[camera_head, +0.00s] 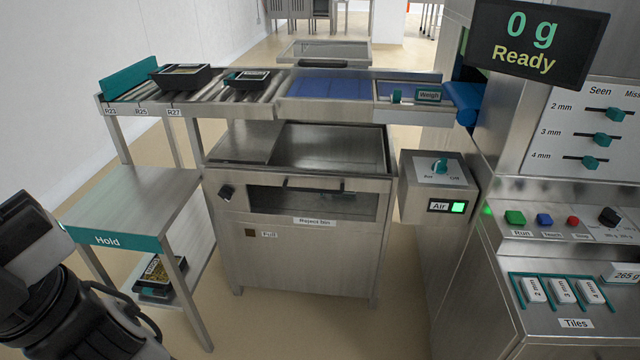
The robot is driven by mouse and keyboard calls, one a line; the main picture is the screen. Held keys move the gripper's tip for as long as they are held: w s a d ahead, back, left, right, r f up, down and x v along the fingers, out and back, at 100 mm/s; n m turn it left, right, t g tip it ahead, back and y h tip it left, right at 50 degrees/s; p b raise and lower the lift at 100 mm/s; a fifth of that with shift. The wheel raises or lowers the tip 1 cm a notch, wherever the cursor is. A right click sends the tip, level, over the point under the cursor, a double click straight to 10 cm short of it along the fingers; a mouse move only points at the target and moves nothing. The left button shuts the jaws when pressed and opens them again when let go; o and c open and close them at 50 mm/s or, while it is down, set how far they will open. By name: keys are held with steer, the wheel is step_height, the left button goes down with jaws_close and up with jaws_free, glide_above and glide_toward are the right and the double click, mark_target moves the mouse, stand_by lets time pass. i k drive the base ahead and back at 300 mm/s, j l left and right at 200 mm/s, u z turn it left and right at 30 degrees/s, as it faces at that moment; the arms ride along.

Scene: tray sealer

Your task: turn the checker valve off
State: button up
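The valve is a teal knob (440,166) on the sloped top of a grey metal box (420,196) right of the middle. Small labels stand to the left and right of the knob; the right one seems to read off. The knob's exact pointing is too small to tell. On the box front, an Air label (439,206) sits beside a lit green lamp (457,207). Part of my dark arm shows at the lower left, well away from the valve. My gripper's fingers are not in view.
The steel reject bin (300,255) stands left of the valve box. A control panel with green, blue and red buttons (544,219) is to the right. A display (538,40) reads 0 g Ready. The Hold table (130,195) stands at left. Floor shows below the valve box.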

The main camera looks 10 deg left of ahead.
mark_target(439, 167)
steer(key=i+j, duration=0.1)
steer(key=i, duration=0.75)
steer(key=l+z, duration=0.05)
